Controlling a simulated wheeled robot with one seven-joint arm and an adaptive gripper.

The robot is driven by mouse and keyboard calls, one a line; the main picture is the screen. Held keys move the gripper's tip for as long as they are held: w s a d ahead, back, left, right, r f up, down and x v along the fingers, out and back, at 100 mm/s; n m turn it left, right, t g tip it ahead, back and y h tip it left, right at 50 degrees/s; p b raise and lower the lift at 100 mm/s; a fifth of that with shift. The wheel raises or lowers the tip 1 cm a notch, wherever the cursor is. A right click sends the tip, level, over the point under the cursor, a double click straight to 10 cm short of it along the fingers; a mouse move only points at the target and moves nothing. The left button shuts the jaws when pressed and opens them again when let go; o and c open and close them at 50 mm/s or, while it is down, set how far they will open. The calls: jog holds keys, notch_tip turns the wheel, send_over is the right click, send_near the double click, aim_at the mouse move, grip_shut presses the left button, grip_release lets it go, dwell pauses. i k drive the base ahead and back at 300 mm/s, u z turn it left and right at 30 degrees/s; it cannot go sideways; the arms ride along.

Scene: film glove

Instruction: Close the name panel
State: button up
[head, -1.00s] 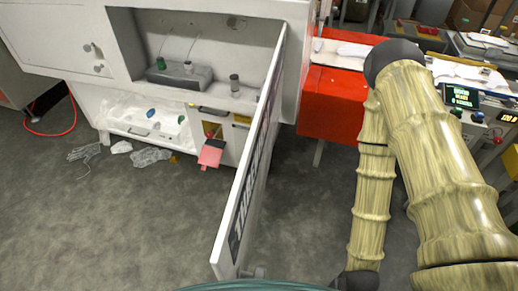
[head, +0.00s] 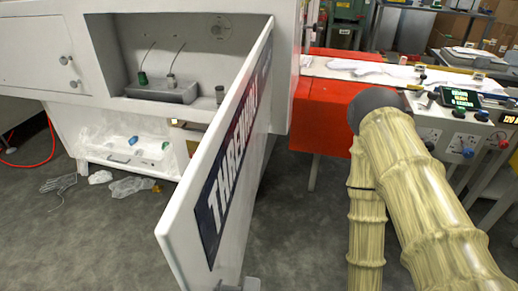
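The name panel (head: 222,165) is a white hinged door with a dark blue label and white letters. It stands open, swung out toward me from the right side of the white cabinet's recess (head: 150,55). Its outer face with the label is turned to the right. Inside the recess are a grey block with small bottles (head: 160,90) and a small dark cup. My arm comes down on the right side of the view, in front of the red machine. My gripper is not in view, so its state and any contact with the panel are hidden.
A red machine base (head: 325,112) and a conveyor with white gloves (head: 375,70) stand right of the cabinet. A control box (head: 460,100) is at far right. A low tray (head: 125,150) holds plastic bags below the recess; gloves lie on the grey floor.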

aim_at(202, 233)
jog(key=k, duration=1)
jog(key=z, duration=2.95)
jog(key=i, duration=0.8)
jog(key=u, duration=3.1)
